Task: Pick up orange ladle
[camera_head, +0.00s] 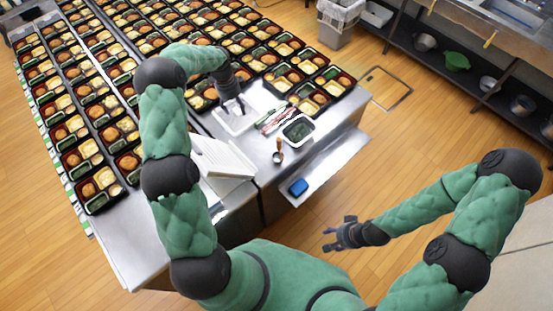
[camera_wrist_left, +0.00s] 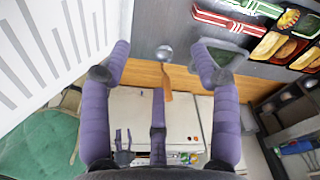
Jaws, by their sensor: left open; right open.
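The orange ladle (camera_head: 278,152) lies on the steel counter, its small round bowl and orange handle showing. In the left wrist view the ladle (camera_wrist_left: 168,82) appears beyond and between my open fingers, its handle pointing towards the bottom of the picture. My left gripper (camera_head: 233,104) is open over the white tray, up and left of the ladle; its fingers also show in the left wrist view (camera_wrist_left: 161,60). I see nothing held in it. My right gripper (camera_head: 335,236) is open and empty, away from the counter at the lower right.
A container with green food (camera_head: 299,131) stands just right of the ladle. Red and green packets (camera_head: 274,119) lie behind it. A white tray (camera_head: 222,126) and a white slatted rack (camera_head: 218,157) are to the left. A blue block (camera_head: 298,187) lies on the lower shelf. Bento trays (camera_head: 332,88) fill the back.

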